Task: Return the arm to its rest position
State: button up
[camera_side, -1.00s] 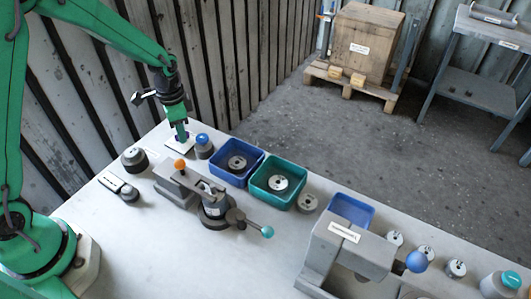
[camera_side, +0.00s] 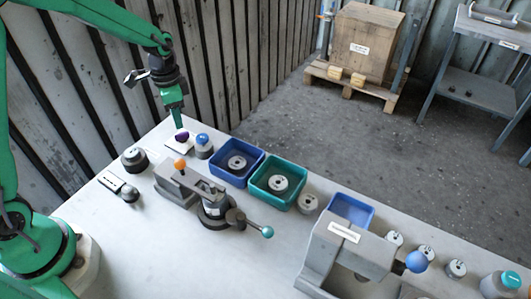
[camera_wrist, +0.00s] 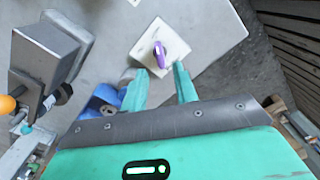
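My gripper (camera_side: 178,125) points down at the far left corner of the table in the side view, just above a small purple piece (camera_side: 182,136). In the wrist view my gripper (camera_wrist: 160,69) has its two green fingers apart with nothing between them. The purple piece (camera_wrist: 159,54) stands on a white square plate (camera_wrist: 177,45) beyond the fingertips, apart from them. The white plate (camera_side: 178,148) also shows in the side view beside a grey knob with a blue top (camera_side: 203,141).
A clamp fixture with an orange ball (camera_side: 180,164) and a teal-tipped lever stands mid-table. A blue bin (camera_side: 220,174) and a teal bin (camera_side: 262,197) hold metal discs. A grey press (camera_side: 345,250) stands at right. The wall rises close behind my gripper.

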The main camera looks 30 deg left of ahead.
jog(key=shift+r, duration=0.2)
jog(key=s+d+r+n+t, duration=0.2)
jog(key=s+r+n+t, duration=0.3)
jog(key=s+r, duration=1.2)
jog(key=s+n, duration=0.2)
jog(key=s, duration=0.1)
jog(key=shift+d+t, duration=0.25)
jog(key=shift+t, duration=0.05)
dwell(1.1)
